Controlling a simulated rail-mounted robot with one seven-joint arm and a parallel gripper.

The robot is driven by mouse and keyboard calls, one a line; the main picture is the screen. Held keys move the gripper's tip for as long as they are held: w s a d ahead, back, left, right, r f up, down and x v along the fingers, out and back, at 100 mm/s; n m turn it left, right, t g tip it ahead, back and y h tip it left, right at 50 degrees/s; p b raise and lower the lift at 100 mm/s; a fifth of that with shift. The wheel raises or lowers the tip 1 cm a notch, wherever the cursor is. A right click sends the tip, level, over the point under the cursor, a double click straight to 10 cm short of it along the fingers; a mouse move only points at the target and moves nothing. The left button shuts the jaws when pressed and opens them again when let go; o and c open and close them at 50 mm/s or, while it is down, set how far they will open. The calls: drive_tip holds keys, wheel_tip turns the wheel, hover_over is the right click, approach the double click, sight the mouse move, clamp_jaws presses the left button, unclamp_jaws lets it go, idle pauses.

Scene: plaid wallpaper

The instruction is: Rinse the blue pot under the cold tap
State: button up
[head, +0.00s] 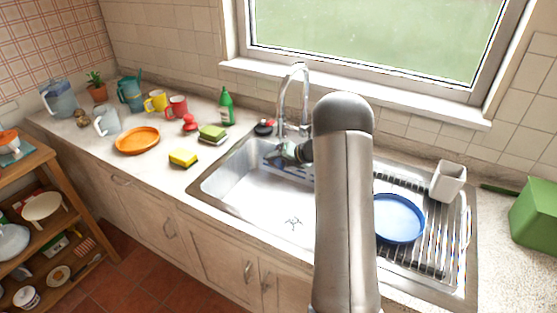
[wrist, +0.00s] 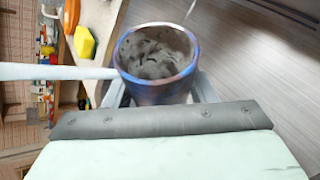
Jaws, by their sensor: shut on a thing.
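In the wrist view, a small round pot (wrist: 156,88) has a bluish-purple outside and a grey, dark-blotched inside. Its mouth faces the camera. My gripper (wrist: 158,97) is shut on it, with the grey fingers partly hidden behind the pot. A pale bar (wrist: 60,72) runs from the left edge to the pot's rim; I cannot tell whether it is a handle or water. In the head view, my gripper (head: 290,152) is over the back of the sink basin (head: 270,195), close below the chrome tap (head: 283,100). My arm hides part of the basin, and the pot is not clear there.
A round blue dish (head: 398,218) lies on the drying rack (head: 432,240), beside a white holder (head: 448,181). A yellow sponge (head: 183,158), green bottle (head: 226,106) and orange plate (head: 137,140) are on the left counter. The front basin floor is clear.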

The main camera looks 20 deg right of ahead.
drive_tip(key=shift+s+d, duration=0.15)
drive_tip(key=shift+d, duration=0.25)
drive_tip(key=shift+a, duration=0.15)
drive_tip(key=shift+a, duration=0.35)
drive_tip(key=shift+d+p, duration=0.15)
drive_tip(key=shift+p, duration=0.15)
drive_tip(key=shift+d, duration=0.35)
drive_tip(key=shift+a, duration=0.15)
drive_tip(key=shift+a, duration=0.35)
drive_tip(key=shift+d, duration=0.2)
